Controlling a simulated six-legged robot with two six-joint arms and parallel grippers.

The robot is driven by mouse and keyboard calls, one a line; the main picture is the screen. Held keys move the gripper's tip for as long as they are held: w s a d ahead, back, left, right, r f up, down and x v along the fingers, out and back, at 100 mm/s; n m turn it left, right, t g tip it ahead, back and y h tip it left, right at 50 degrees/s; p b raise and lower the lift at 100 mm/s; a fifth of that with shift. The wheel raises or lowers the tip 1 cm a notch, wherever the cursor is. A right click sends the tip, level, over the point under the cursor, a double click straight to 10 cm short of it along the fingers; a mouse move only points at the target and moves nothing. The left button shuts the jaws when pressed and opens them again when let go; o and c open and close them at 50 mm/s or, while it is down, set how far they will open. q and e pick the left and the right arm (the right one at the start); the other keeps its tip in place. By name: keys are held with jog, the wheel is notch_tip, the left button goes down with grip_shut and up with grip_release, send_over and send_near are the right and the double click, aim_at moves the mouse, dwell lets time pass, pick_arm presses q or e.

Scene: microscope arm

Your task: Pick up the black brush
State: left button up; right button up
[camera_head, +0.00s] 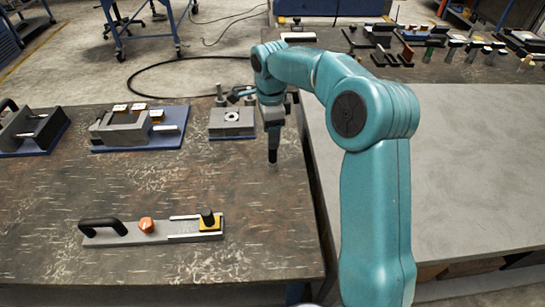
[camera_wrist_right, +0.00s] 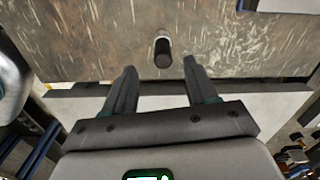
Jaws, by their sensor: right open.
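The black brush (camera_wrist_right: 162,52) shows in the right wrist view as a short dark cylinder with a pale band at its far end, over the brown worktable. It lies beyond and roughly between the fingertips of my right gripper (camera_wrist_right: 160,70), with no finger touching it. The gripper is open and empty. In the head view, my right gripper (camera_head: 272,118) points down near the right edge of the brown table, and the dark upright brush (camera_head: 272,154) shows directly below it. The gap between them is hard to judge there. My left gripper is not in view.
The brown table (camera_head: 200,260) holds a grey fixture with a black handle and orange knob (camera_head: 147,225) in front, and blue-based fixtures (camera_head: 135,130) behind. A grey table (camera_head: 465,170) stands to the right, largely bare, with several small tools along its back.

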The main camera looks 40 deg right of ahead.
aim_at(272, 156)
notch_tip(272, 156, down, 5)
jog(key=shift+s+r, duration=0.1)
jog(key=shift+s, duration=0.05)
jog(key=f, duration=0.5)
jog(key=shift+w+d+f+p, duration=0.15)
jog(key=shift+w+d+p, duration=0.1)
jog(key=shift+p, duration=0.1)
grip_shut()
